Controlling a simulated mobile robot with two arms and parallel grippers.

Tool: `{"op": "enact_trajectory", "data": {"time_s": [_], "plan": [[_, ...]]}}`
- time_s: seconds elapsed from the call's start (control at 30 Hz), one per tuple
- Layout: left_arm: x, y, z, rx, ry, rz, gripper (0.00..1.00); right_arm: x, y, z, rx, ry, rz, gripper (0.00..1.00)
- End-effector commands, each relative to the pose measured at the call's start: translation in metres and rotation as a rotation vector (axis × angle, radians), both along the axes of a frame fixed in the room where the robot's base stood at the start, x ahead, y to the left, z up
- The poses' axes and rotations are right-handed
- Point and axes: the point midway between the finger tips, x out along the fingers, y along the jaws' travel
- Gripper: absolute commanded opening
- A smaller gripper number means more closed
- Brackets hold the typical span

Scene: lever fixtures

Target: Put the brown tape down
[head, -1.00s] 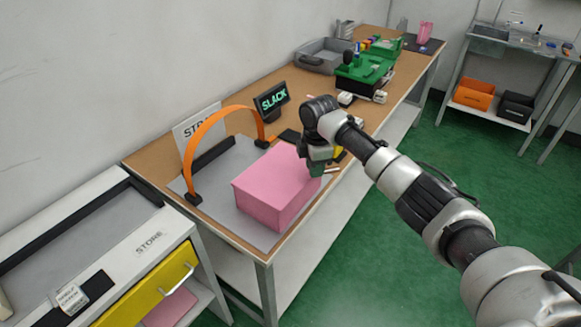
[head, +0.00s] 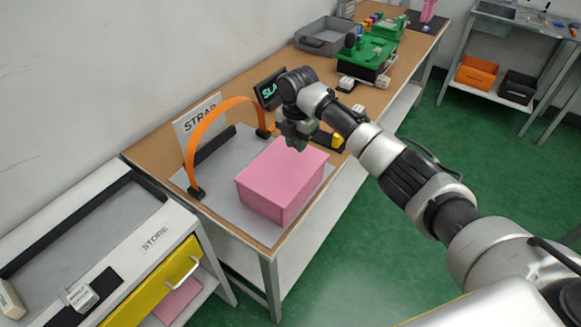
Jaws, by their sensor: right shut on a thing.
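My right gripper (head: 295,143) hangs fingers down over the back part of the pink box (head: 280,182), in the head view. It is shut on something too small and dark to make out. I cannot pick out brown tape anywhere; the wrist hides part of the space around the fingers. The pink box sits on a grey mat (head: 233,208) at the near end of the long bench. An orange strap (head: 222,106) arches over the mat's back part between two black feet. I cannot tell whether the fingers touch the box. My left gripper is not in view.
A yellow and black tool (head: 335,141) lies right of the gripper. The SLACK display (head: 268,90) stands behind it, partly hidden. A STRAP sign (head: 200,118) stands behind the arch. A green machine (head: 366,60) and grey tray (head: 323,38) stand farther back. The mat's left part is free.

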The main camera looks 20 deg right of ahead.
Motion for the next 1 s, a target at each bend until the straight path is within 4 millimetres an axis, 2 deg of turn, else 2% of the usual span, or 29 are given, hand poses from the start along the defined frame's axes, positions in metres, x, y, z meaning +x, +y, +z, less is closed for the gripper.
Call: {"op": "enact_trajectory", "data": {"time_s": [0.03, 0.1, 0.3, 0.43, 0.67, 1.0], "plan": [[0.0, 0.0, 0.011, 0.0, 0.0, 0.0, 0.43, -0.011, 0.007, -0.003, 0.0, 0.005, 0.005, 0.0], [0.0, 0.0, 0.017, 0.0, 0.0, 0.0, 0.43, -0.022, 0.016, -0.012, 0.0, 0.002, 0.004, 0.0], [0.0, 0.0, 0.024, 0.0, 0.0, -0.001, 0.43, -0.039, 0.03, -0.028, 0.001, 0.001, 0.0, 0.0], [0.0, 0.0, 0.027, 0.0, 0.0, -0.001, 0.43, -0.042, 0.031, -0.037, 0.0, 0.002, -0.002, 0.0], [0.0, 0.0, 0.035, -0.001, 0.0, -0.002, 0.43, -0.041, 0.031, -0.067, 0.0, 0.001, -0.002, 0.0], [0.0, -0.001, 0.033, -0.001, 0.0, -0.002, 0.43, -0.041, 0.031, -0.072, -0.001, -0.001, -0.001, 0.0]]}}
